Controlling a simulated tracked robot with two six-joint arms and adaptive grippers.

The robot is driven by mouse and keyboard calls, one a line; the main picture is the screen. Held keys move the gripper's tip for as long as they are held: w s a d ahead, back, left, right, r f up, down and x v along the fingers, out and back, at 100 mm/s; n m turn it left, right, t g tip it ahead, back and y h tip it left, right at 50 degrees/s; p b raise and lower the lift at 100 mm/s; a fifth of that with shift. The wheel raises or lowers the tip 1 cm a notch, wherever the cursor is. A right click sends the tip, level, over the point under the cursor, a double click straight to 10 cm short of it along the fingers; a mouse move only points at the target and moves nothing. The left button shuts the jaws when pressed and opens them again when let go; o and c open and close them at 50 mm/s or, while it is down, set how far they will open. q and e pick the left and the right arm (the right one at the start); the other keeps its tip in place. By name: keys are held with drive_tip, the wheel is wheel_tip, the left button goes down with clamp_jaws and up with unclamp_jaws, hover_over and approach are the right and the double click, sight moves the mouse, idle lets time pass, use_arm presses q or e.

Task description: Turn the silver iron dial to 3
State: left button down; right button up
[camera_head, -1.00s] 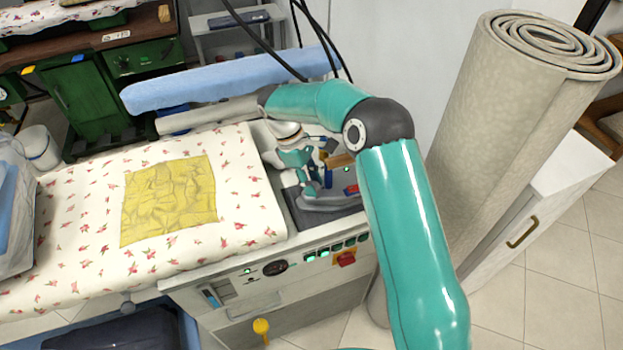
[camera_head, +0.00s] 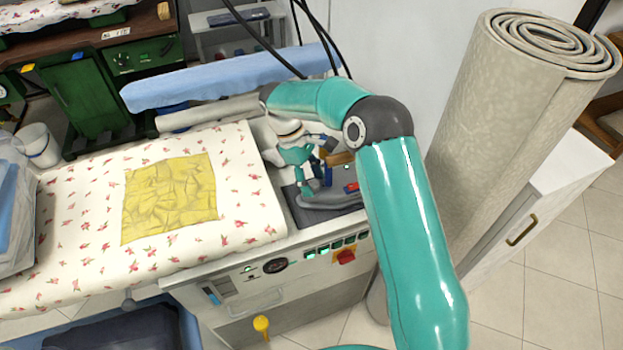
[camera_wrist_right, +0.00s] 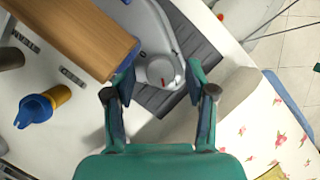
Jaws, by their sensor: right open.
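The silver iron (camera_head: 325,202) stands on a dark grey rest pad (camera_head: 301,213) on the white ironing unit. In the right wrist view the iron (camera_wrist_right: 148,22) has a pale round dial (camera_wrist_right: 159,68) with a small red mark near it. My right gripper (camera_head: 318,183) is over the iron. In the wrist view my right gripper (camera_wrist_right: 160,82) is open, with one finger on each side of the dial and gaps showing between them and it. My left gripper is not in view.
A brown wooden block (camera_wrist_right: 75,32), apparently the iron's handle, is close beside the left finger. A blue and yellow fitting (camera_wrist_right: 42,105) is farther left. A yellow cloth (camera_head: 170,198) lies on the flowered board. A rolled carpet (camera_head: 510,130) stands to the right.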

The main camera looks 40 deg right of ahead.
drive_tip(key=shift+r, duration=0.1)
drive_tip(key=v, duration=1.1)
drive_tip(key=shift+w+r, duration=0.2)
drive_tip(key=shift+r, duration=0.15)
drive_tip(key=shift+a, duration=0.1)
